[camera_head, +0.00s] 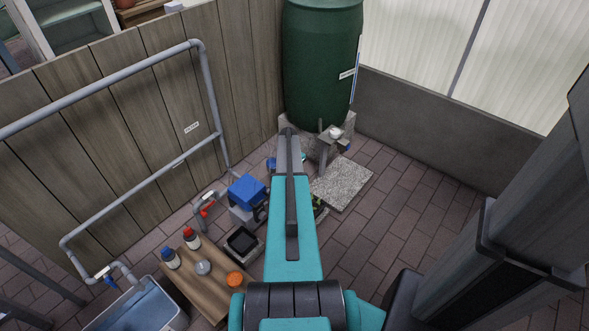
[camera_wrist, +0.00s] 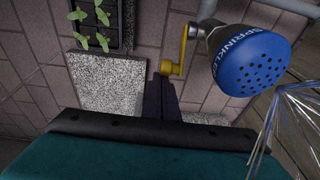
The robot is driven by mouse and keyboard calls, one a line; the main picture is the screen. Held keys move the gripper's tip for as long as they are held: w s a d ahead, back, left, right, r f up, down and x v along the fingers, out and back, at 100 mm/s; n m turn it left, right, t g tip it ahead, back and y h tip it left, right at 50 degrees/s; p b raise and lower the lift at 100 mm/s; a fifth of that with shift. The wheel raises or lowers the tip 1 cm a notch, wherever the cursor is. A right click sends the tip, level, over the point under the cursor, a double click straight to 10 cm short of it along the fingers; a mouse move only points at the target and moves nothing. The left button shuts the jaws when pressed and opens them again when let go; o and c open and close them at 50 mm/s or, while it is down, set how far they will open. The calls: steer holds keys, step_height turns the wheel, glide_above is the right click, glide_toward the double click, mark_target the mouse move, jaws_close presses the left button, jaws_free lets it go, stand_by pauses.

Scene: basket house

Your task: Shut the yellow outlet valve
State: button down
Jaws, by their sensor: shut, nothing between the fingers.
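The yellow outlet valve shows in the wrist view as a yellow lever (camera_wrist: 184,48) on a grey metal fitting, with a round yellow knob (camera_wrist: 171,68) at its lower end. My gripper (camera_wrist: 160,78) is shut and empty, with its dark fingertips just below and left of the knob. I cannot tell whether they touch it. A blue sprinkler head (camera_wrist: 251,60) is close to the right of the lever, and thin pale streaks like spraying water show at its lower right. In the head view my arm hides the yellow valve and most of my gripper.
A green barrel (camera_head: 320,60) stands at the back. A red-handled valve (camera_head: 207,208) and a blue box (camera_head: 247,190) are left of my arm. A wooden bench (camera_head: 207,285) holds bottles. A seedling tray (camera_wrist: 95,22) and speckled slab (camera_wrist: 108,85) lie left of my gripper.

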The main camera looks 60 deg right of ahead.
steer(key=shift+w+a+r, duration=0.1)
steer(key=shift+a+r, duration=0.15)
steer(key=shift+a, duration=0.25)
steer(key=s+d+r+p, duration=0.1)
steer(key=d+r+p, duration=0.2)
steer(key=r, duration=1)
steer(key=shift+s+d, duration=0.15)
steer(key=shift+d, duration=0.05)
